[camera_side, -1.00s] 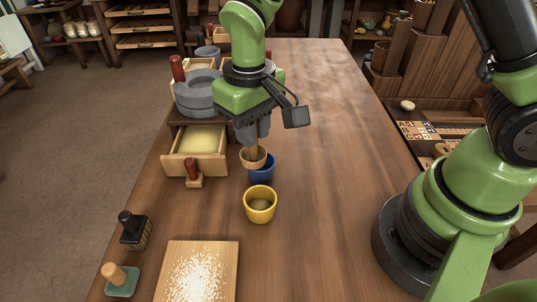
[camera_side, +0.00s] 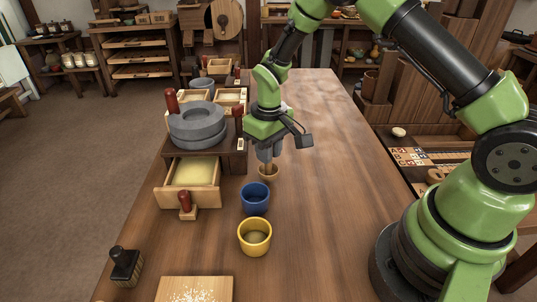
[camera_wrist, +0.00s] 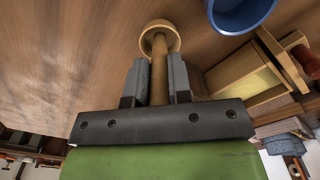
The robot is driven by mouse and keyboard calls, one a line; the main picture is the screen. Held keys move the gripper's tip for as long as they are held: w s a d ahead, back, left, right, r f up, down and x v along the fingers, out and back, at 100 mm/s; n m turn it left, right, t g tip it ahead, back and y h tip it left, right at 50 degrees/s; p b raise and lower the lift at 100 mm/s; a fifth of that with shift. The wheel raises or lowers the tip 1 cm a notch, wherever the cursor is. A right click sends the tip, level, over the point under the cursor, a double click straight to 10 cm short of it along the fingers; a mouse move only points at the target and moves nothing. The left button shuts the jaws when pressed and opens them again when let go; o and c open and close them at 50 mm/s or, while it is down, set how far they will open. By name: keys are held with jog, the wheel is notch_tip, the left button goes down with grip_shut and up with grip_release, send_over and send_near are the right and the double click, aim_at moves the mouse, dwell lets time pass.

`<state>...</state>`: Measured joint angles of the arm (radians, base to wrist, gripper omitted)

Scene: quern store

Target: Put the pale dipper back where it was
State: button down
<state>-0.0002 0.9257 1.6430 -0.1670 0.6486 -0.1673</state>
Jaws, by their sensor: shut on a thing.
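The pale wooden dipper (camera_side: 268,173) hangs cup-down from my gripper (camera_side: 267,158), which is shut on its handle. In the wrist view the dipper's round cup (camera_wrist: 160,30) points away from the jaws (camera_wrist: 158,62). The dipper is just beyond the blue cup (camera_side: 255,198), apart from it. I cannot tell whether its cup touches the table. The blue cup also shows at the top right of the wrist view (camera_wrist: 240,14). A yellow cup (camera_side: 254,238) stands nearer the camera, with something in its bottom.
Left of my gripper is a chest with an open drawer (camera_side: 190,198) of pale yellow stuff. A grey millstone (camera_side: 197,122) sits on top. The right table half is clear.

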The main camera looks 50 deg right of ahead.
jog(key=shift+f, duration=0.6)
jog(key=c, duration=1)
grip_release()
jog(key=shift+f, duration=0.15)
jog(key=shift+c, duration=0.2)
